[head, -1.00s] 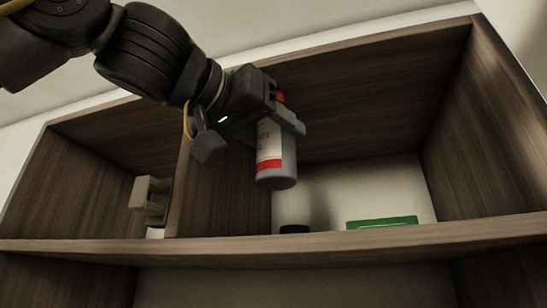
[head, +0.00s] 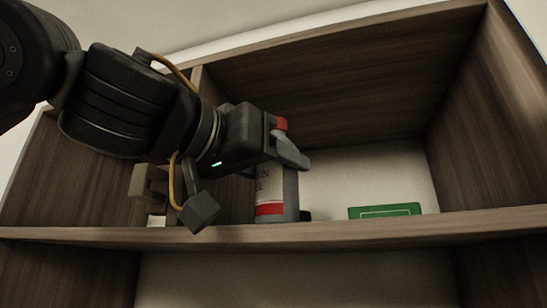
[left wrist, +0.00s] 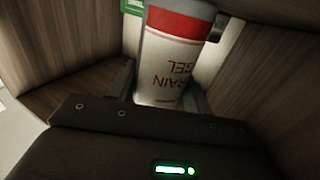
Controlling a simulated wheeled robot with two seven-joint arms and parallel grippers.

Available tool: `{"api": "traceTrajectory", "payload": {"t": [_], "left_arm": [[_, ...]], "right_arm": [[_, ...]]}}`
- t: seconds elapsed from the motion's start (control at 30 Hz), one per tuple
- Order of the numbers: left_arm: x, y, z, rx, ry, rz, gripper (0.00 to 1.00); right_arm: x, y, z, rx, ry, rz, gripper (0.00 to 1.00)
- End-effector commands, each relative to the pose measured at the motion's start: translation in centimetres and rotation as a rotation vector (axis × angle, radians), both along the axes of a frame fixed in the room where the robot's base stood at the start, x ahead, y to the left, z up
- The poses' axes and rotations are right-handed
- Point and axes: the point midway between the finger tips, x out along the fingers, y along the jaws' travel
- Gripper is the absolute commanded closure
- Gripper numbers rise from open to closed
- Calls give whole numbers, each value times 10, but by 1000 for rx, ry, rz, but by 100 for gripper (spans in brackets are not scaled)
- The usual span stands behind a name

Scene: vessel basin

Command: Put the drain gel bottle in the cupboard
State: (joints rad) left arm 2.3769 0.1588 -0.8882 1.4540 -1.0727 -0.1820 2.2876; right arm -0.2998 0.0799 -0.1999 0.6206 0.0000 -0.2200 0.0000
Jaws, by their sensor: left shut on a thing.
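The drain gel bottle (head: 270,190) is grey with a white label, a red band and a red cap. It is upright in the cupboard's (head: 340,231) right-hand compartment, its base at the level of the shelf board's front edge. Whether the base touches the board I cannot tell. My left gripper (head: 288,158) is shut on the bottle's upper part, coming from the left. In the left wrist view the bottle (left wrist: 172,55) sits between the fingers, its label upside down. My right gripper is not in view.
A green box (head: 384,211) lies in the same compartment to the right. A small dark thing (head: 305,215) is partly hidden behind the bottle. A beige object (head: 148,184) is in the left compartment. A wooden divider stands behind my arm.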

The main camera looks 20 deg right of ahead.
Motion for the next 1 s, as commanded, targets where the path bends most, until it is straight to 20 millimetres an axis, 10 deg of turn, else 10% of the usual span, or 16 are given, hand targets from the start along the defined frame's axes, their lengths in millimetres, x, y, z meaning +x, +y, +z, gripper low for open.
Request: {"api": "traceTrajectory", "payload": {"t": [0.4,0.43,0.57,1.0], "left_arm": [[-1,0,-6,-1,-1,-1,78],[-1,-1,-5,0,0,-1,46],[-1,0,-4,0,0,-1,29],[-3,4,-3,-1,-2,0,29]], "right_arm": [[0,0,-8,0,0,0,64],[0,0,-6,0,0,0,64],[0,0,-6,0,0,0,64],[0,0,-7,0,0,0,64]]}}
